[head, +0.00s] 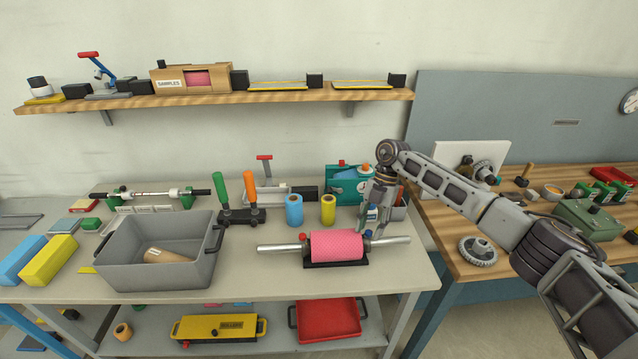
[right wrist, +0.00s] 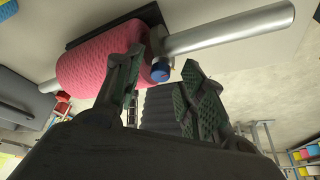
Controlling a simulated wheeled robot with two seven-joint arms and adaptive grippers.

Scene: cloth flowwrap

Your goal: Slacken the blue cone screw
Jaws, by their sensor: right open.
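A pink textured roll (head: 336,246) sits on a metal bar (head: 392,243) in a black cradle (head: 336,264). The blue cone screw (right wrist: 161,71) is at the roll's right end, beside the bar. In the head view the blue screw (head: 368,234) is small and partly covered by my gripper. My right gripper (head: 376,228) points down just over it. In the right wrist view the open gripper (right wrist: 163,62) has its fingers apart on either side of the blue screw; I cannot tell if they touch it. A red screw (head: 303,237) is at the roll's left end. My left gripper is out of view.
A grey bin (head: 150,275) stands to the left. Blue (head: 294,210) and yellow (head: 328,209) rolls and a rack with green and orange handles (head: 242,214) stand behind the pink roll. A teal box (head: 342,178) is behind my gripper. The table front is clear.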

